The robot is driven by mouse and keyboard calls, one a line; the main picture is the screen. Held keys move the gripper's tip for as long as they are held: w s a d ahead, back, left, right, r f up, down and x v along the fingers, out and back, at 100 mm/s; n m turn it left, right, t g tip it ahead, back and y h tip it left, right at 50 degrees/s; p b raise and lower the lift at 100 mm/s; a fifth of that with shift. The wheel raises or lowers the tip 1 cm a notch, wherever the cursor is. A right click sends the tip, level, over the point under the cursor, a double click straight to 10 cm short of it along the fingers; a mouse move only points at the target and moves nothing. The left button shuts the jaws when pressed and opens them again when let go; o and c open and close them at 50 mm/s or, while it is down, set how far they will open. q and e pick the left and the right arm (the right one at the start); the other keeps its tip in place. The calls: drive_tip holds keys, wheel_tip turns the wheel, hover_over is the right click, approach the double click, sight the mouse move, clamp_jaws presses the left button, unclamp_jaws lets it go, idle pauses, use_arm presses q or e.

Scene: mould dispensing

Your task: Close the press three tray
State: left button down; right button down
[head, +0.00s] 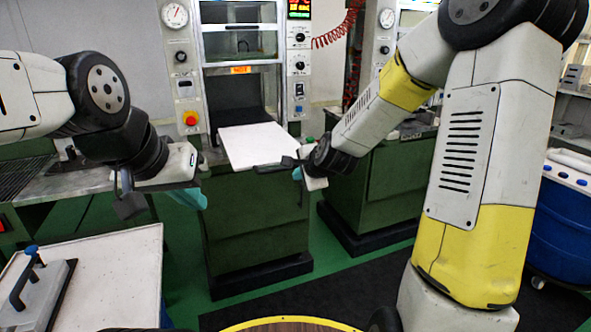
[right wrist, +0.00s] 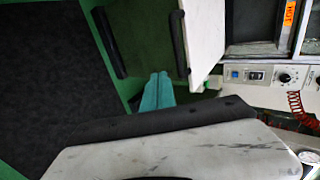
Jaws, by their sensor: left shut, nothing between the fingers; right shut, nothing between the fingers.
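The white press tray (head: 258,144) sticks out of the middle press (head: 241,95), with a dark handle (head: 272,168) along its front edge. In the right wrist view the tray (right wrist: 206,32) and its handle (right wrist: 180,45) show near the top. My right gripper (head: 297,173) is by the tray's right front corner. Its teal fingers (right wrist: 157,82) are shut and empty, just off the handle's near end; I cannot tell whether they touch. My left gripper (head: 192,197) is shut and empty, left of the tray and lower in the picture.
A second press (head: 383,55) with a green cabinet stands to the right. A white-topped table (head: 120,262) with a handled metal mould (head: 38,292) is at the lower left.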

drive_tip(key=w+a+f, duration=0.2)
drive_tip(key=w+f, duration=0.1)
drive_tip(key=w, duration=0.5)
drive_tip(key=shift+w+a, duration=0.3)
drive_tip(key=shift+a, duration=0.05)
drive_tip(key=shift+f, duration=0.1)
